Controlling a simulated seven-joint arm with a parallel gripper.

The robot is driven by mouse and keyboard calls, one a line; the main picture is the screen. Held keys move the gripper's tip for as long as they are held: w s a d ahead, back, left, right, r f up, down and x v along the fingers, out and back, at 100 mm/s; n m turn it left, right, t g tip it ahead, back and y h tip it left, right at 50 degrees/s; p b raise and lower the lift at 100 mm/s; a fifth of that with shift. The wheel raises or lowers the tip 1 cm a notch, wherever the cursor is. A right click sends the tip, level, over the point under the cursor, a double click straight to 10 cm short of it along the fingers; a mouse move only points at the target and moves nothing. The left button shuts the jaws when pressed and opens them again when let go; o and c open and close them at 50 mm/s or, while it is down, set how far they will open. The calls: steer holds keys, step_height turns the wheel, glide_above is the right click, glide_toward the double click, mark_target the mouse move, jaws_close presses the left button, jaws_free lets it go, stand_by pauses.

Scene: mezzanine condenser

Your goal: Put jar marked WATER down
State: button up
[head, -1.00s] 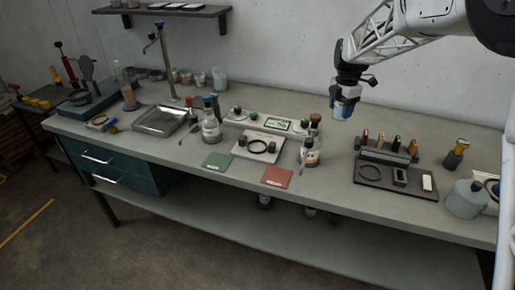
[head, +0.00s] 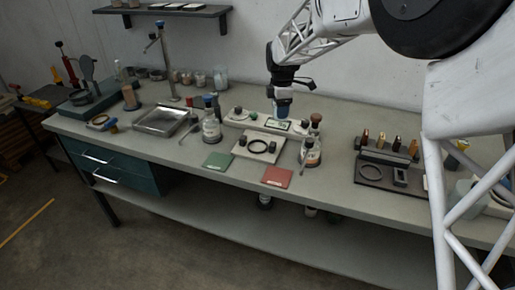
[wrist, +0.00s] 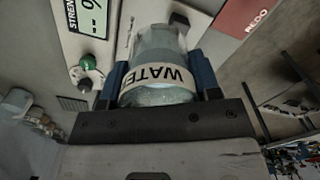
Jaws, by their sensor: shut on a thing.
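The jar marked WATER (wrist: 158,62) is clear glass with a white band lettered "WATE…" in the wrist view. My gripper (wrist: 160,85) is shut on it, with a blue finger on each side. In the head view my gripper (head: 283,101) hangs over the back of the bench, above the pale device with the green display (head: 279,125). The jar is mostly hidden by the fingers there. I cannot tell how far the jar is above the device.
On the bench (head: 335,178) are a white plate with a dark ring (head: 262,147), a green card (head: 218,161), a red card (head: 277,177) and a labelled bottle (head: 312,153). A glass bottle (head: 211,128) stands left. Bare bench lies right of the labelled bottle.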

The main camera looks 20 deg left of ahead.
steer(key=s+a+f+m, duration=0.1)
steer(key=s+a+f, duration=0.1)
steer(key=s+a, duration=0.2)
steer(key=a, duration=0.3)
steer(key=shift+m, duration=0.3)
steer(key=shift+f, duration=2.5)
steer(key=shift+f, duration=2.5)
steer(key=shift+f, duration=0.1)
steer(key=o, duration=1)
